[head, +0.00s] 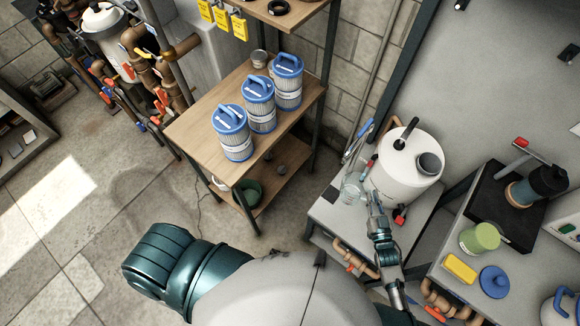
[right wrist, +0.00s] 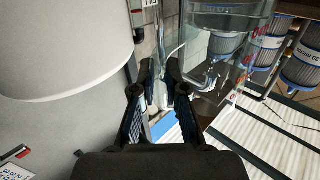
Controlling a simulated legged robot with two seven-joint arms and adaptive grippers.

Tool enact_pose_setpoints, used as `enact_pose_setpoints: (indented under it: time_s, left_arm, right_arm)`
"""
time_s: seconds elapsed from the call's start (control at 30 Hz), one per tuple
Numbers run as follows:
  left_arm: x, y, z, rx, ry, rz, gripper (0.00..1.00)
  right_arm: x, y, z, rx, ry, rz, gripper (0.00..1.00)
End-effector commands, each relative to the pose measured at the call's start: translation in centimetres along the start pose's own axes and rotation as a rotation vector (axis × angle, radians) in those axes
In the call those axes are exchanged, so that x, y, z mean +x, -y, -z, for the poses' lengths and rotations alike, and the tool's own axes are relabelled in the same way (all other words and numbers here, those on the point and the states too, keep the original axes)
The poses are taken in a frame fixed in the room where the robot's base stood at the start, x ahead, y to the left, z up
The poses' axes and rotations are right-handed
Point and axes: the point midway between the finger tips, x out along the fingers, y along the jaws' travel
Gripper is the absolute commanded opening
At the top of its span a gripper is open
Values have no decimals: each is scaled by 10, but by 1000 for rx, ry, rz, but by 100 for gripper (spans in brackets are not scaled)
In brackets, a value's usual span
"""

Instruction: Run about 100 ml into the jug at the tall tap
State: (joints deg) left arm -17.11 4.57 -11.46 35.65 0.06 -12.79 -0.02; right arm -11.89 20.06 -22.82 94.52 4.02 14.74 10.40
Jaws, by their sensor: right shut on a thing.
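The clear jug (head: 350,188) stands at the left end of the grey bench (head: 328,213), left of a white tank (head: 400,178). My right gripper (head: 374,197) is beside the jug, at its right. In the right wrist view the jug (right wrist: 230,22) fills the upper right, and my right gripper (right wrist: 160,70) is shut on what looks like its clear handle. The jug's water level cannot be read. Slim blue-ended fittings (head: 357,138) rise behind the jug; I cannot tell whether one is the tall tap. My left gripper is out of view.
Blue-topped filter cartridges (head: 232,133) stand on a wooden shelf unit (head: 185,128) at the left. At the right are a green-lidded jar (head: 479,238), a yellow block (head: 459,268) and a blue lid (head: 494,282). Copper pipes (head: 355,260) run below the bench. Floor between is clear.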

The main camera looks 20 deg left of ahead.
Motion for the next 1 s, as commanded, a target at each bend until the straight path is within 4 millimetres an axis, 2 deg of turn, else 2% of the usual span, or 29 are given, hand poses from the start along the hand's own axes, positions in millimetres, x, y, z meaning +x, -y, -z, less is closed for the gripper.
enact_pose_setpoints:
  time_s: [0.4,0.67,0.73,0.87,1.0]
  left_arm:
    - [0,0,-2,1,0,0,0]
    - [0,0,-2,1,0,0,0]
    - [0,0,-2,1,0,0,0]
    - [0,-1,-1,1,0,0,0]
    - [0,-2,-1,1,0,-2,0]
  right_arm:
    - [0,1,50,0,-3,0,0]
    - [1,1,62,1,-5,-5,0]
    - [5,1,70,1,-15,-25,0]
    - [15,-6,104,-1,-43,-114,0]
    - [17,-27,143,-5,-51,-255,0]
